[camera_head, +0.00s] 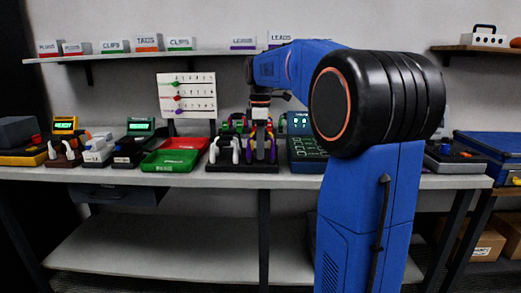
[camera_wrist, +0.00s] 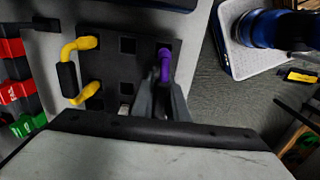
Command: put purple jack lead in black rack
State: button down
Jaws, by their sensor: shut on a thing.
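The black rack (camera_head: 242,168) stands on the bench in the head view, with several looped leads upright on it, white and purple ones at the front. In the wrist view the rack (camera_wrist: 108,66) is a dark plate with square holes, and a yellow lead (camera_wrist: 83,43) bridges its left side. My gripper (camera_head: 261,119) is over the rack, pointing down. In the wrist view my gripper (camera_wrist: 163,98) is shut on the purple jack lead (camera_wrist: 165,63), whose purple end overlaps a hole on the right side. I cannot tell whether its plug is seated. The fingers hide its lower part.
Green (camera_head: 169,161) and red (camera_head: 184,144) trays lie left of the rack. A dark keypad device (camera_head: 307,152) stands close on its right.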

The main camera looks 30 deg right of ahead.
jog(key=shift+f, duration=0.9)
dwell(1.8)
jog(key=c, duration=1.1)
grip_release()
jog(key=shift+r, duration=0.1)
jog(key=shift+r, duration=3.95)
jog(key=shift+w+a, duration=0.1)
